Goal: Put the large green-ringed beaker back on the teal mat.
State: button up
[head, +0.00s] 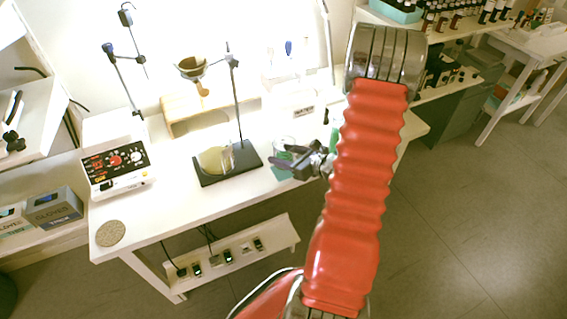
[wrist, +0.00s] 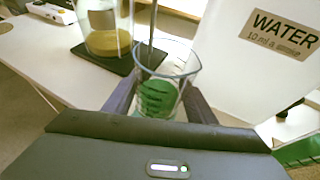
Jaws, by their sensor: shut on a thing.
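The clear glass beaker (wrist: 168,66) stands upright between the two dark fingers of my gripper (wrist: 160,100) in the wrist view. Green shows at its lower part; I cannot tell how much is its ring and how much is mat seen through the glass. In the head view the beaker (head: 283,146) is at the tips of my gripper (head: 288,160), on the right part of the white table. The teal mat (head: 283,174) shows just below the fingers. My gripper is shut on the beaker. The beaker's base is hidden, so contact with the mat cannot be told.
A dark stand base (head: 248,157) with an upright rod and a yellow-filled glass vessel (head: 214,160) is close left of the beaker. A white container labelled WATER (wrist: 262,55) is close right. A white instrument (head: 118,165) stands at the left. The front left tabletop is mostly clear.

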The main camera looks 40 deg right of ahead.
jog(key=shift+f, duration=0.1)
jog(key=shift+f, duration=2)
jog(key=shift+f, duration=0.1)
jog(key=o, duration=1.2)
jog(key=shift+o, duration=0.2)
jog(key=shift+s+r, duration=0.3)
jog(key=shift+s, duration=0.1)
jog(key=v, duration=1.1)
